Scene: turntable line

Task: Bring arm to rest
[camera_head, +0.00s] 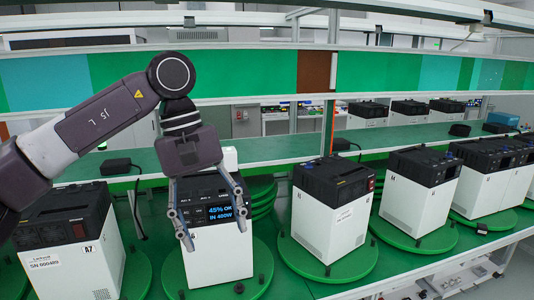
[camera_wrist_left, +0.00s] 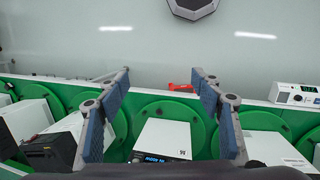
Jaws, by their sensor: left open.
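My left arm (camera_head: 95,118) comes in from the left in the head view. My left gripper (camera_head: 212,222) points down, open and empty, in front of a white power unit (camera_head: 222,262) with a black top and a lit screen reading 45% OK. The fingers overlap the unit in the picture; I cannot tell whether they touch it. In the left wrist view the gripper (camera_wrist_left: 163,85) has its two fingers wide apart with nothing between them. The unit (camera_wrist_left: 163,140) shows below and between the fingers. My right gripper is not in view.
The unit stands on a green turntable disc (camera_head: 265,255). Another unit (camera_head: 75,255) stands to its left, and several more (camera_head: 332,215) stand to the right. A green shelf (camera_head: 270,149) runs behind. In the left wrist view, a red object (camera_wrist_left: 180,87) lies beyond the discs.

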